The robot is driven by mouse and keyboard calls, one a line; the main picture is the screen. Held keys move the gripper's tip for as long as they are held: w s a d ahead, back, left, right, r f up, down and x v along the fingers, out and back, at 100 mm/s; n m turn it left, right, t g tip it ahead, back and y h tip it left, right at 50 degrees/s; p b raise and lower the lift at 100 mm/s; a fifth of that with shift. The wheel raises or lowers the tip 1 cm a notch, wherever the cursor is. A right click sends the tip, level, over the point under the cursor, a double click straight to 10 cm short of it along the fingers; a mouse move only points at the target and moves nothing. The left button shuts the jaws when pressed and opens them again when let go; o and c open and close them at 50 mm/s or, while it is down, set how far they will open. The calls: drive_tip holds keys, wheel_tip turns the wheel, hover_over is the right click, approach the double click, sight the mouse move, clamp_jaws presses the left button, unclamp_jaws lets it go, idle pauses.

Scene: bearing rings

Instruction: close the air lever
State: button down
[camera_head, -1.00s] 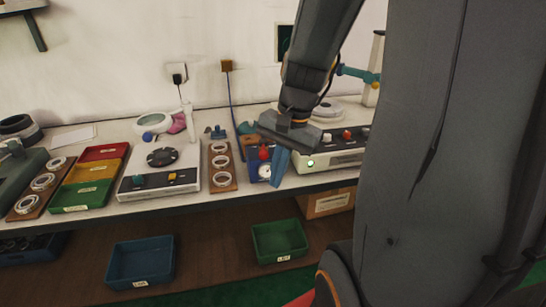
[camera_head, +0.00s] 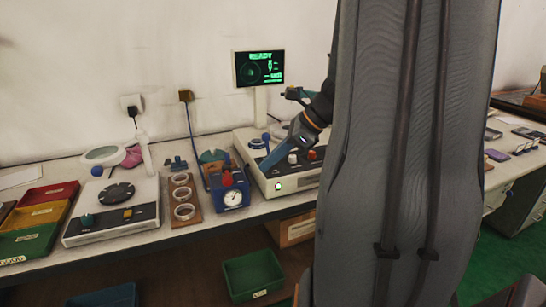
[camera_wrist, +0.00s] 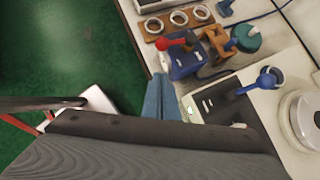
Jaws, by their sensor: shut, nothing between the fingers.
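A blue box with a round white gauge (camera_head: 233,197) stands on the bench and carries a red-knobbed lever (camera_head: 227,179). In the wrist view the red lever (camera_wrist: 170,43) lies over the blue box (camera_wrist: 186,66). To its right is a pale test machine (camera_head: 262,178) with a blue-knobbed lever (camera_head: 266,138), which also shows in the wrist view (camera_wrist: 268,79). No label shows which one is the air lever. My gripper (camera_head: 265,167), with blue fingers, is shut and empty over the machine's front left. Its fingers also show in the wrist view (camera_wrist: 161,98), apart from both levers.
A lit green screen (camera_head: 259,68) stands behind the machine. A brown board of rings (camera_head: 184,198) and a control unit (camera_head: 112,212) are to the left. A green bin (camera_head: 253,276) is below the bench.

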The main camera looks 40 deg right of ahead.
sight(227, 175)
drive_tip(key=w+a+f, duration=0.4)
drive_tip(key=w+a, duration=0.1)
drive_tip(key=shift+w+f+p, duration=0.15)
drive_tip(key=shift+f+p, duration=0.2)
drive_tip(key=shift+f, duration=0.05)
